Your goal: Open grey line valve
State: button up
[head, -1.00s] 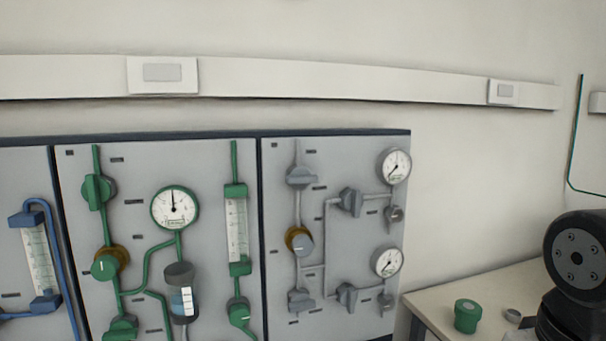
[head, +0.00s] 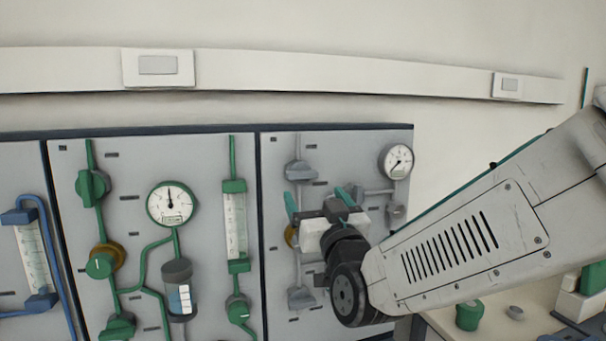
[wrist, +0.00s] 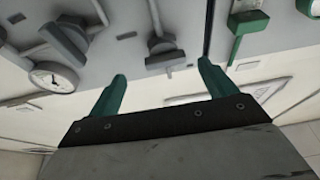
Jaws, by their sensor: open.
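A grey valve (head: 300,172) sits at the top left of the right-hand grey-line panel, on a vertical grey pipe. In the wrist view, which looks upside down, this valve (wrist: 162,52) shows beyond the fingers, between them sideways, and apart from them. My gripper (head: 320,203) is open and empty in front of the panel, a little below the valve in the head view. Its two green fingers (wrist: 160,88) are spread wide. My arm hides the middle valves, a round knob and the lower gauge. Another grey valve (head: 300,299) shows lower left.
The upper gauge (head: 396,161) is right of the gripper. The green-line panel (head: 140,215) with its valves and gauge stands left. A bench (head: 440,325) with a green cap-like piece (head: 469,315) is lower right. The wall above is clear below the rail (head: 320,75).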

aim_at(303, 176)
jog(key=shift+t, duration=0.5)
jog(key=x, duration=0.8)
jog(key=shift+s+a+r, duration=0.2)
jog(key=shift+s+r, duration=0.1)
jog(key=shift+r, duration=0.05)
jog(key=c, duration=1)
